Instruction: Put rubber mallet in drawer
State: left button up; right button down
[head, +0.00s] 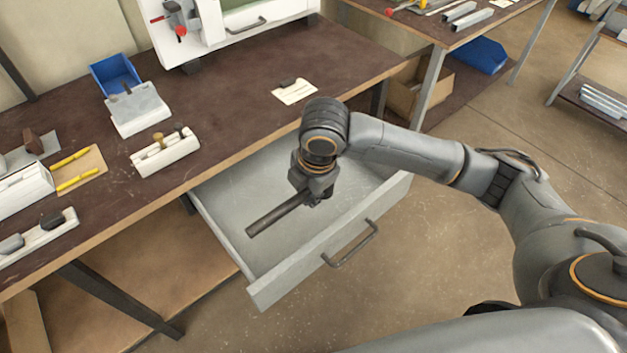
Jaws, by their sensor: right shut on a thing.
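The grey drawer (262,290) under the bench stands pulled open, with a dark handle (350,244) on its front. My right gripper (316,197) points down over the open drawer and is shut on the rubber mallet (275,215). The mallet's dark handle sticks out to the lower left, within the drawer's outline. The gripper hides the mallet's other end, so its head cannot be made out. I cannot tell whether the mallet touches the drawer floor. My left gripper is not in view.
The brown workbench (235,115) runs above the drawer. It carries a blue bin (115,73), a white block with small tools (165,152), yellow markers (75,170) and a white machine (230,35). The rest of the drawer looks empty. Open floor (430,230) lies to the right.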

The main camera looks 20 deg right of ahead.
jog(key=shift+w, duration=0.1)
jog(key=w+d+f, duration=0.1)
jog(key=w+f, duration=0.2)
jog(key=w, duration=0.1)
jog(key=w+f, duration=0.2)
jog(key=w, duration=0.2)
jog(key=w+d+f, duration=0.1)
jog(key=w+f, duration=0.2)
jog(key=w, duration=0.1)
jog(key=shift+w+d+f, duration=0.25)
jog(key=shift+d+f, duration=0.05)
jog(key=shift+d, duration=0.05)
jog(key=shift+w+d+f, duration=0.1)
jog(key=shift+w+f, duration=0.1)
jog(key=shift+f, duration=0.1)
jog(key=f+p, duration=0.1)
jog(key=f, duration=0.1)
jog(key=shift+w+f+p, duration=0.3)
jog(key=shift+f+p, duration=0.05)
jog(key=shift+p, duration=0.05)
jog(key=shift+f, duration=0.25)
